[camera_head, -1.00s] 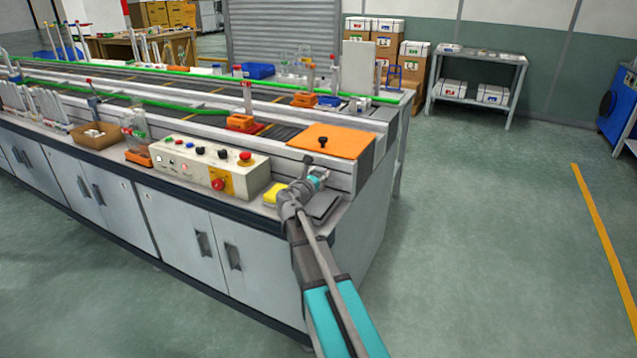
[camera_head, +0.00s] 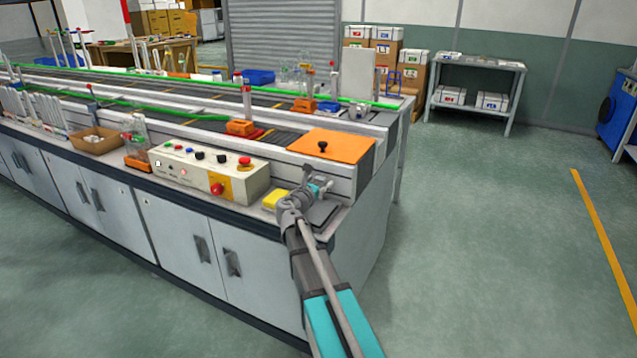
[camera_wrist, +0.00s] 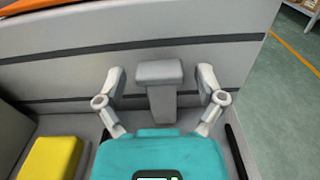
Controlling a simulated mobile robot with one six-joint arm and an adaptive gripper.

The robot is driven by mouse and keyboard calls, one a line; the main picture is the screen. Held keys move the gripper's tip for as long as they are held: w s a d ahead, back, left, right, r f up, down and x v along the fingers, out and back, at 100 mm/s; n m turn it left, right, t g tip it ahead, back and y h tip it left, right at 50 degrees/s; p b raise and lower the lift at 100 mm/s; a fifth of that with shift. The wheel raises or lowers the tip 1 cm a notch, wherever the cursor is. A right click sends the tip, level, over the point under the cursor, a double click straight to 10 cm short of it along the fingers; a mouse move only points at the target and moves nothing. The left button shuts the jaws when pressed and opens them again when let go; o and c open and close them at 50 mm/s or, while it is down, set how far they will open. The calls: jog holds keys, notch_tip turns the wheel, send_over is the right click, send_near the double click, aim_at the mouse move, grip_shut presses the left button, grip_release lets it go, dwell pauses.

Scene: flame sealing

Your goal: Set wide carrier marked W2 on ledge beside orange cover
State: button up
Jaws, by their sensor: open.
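The orange cover (camera_head: 335,147) with a black knob lies on the near right end of the line. Below it runs the pale front ledge of the bench (camera_head: 258,208). My gripper (camera_head: 318,182) is over that ledge, in front of the grey side wall under the cover. In the wrist view my gripper (camera_wrist: 162,76) has its fingers spread apart. A grey T-shaped piece (camera_wrist: 160,72) shows between them; I cannot tell whether it is part of my gripper. Orange tube carriers stand on the line (camera_head: 242,127) and on the ledge (camera_head: 138,162). No W2 mark is legible.
A yellow block (camera_head: 275,200) lies on the ledge left of my gripper; it also shows in the wrist view (camera_wrist: 50,158). A dark flat pad (camera_head: 323,214) lies beside my gripper. A control box (camera_head: 205,178) stands further left. Open floor lies right of the bench.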

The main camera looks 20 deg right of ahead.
jog(key=v, duration=1.1)
jog(key=shift+s+a, duration=0.35)
jog(key=shift+a, duration=0.1)
dwell(2.0)
dwell(0.5)
